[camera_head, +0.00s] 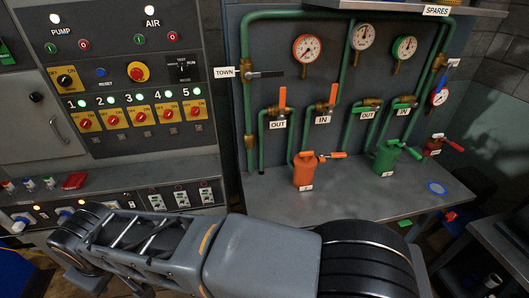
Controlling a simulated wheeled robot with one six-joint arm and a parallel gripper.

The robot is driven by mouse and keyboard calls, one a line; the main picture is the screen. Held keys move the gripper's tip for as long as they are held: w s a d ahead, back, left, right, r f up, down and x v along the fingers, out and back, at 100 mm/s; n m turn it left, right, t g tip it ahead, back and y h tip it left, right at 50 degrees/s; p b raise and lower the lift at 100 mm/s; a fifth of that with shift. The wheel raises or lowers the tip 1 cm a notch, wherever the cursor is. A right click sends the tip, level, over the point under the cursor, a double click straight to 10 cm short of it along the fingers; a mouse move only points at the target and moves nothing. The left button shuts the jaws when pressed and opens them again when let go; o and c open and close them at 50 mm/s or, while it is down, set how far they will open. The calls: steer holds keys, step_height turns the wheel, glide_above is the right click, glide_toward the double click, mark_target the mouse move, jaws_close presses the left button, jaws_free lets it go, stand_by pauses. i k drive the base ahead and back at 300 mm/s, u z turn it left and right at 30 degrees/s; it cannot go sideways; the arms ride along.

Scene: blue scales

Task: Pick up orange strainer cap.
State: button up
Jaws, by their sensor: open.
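An orange strainer (303,173) stands upright on the grey bench, below the orange-handled valves, near the middle of the head view. It has a short orange lever pointing right at its top and a small white label at its base. A separate orange cap cannot be made out at this size; the strainer's top looks narrow and dark-fitted. My arm crosses the lower part of the view, in front of the bench. My gripper is not visible in the view.
A green strainer (386,158) stands right of the orange one. A blue ring (437,188) lies on the bench (345,205) at the right. Green pipes (247,100) and gauges (307,48) are behind. A control panel (110,80) is at the left. The bench middle is mostly clear.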

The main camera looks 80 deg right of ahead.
mark_target(305, 160)
steer(key=i, duration=1)
steer(key=z, duration=2.55)
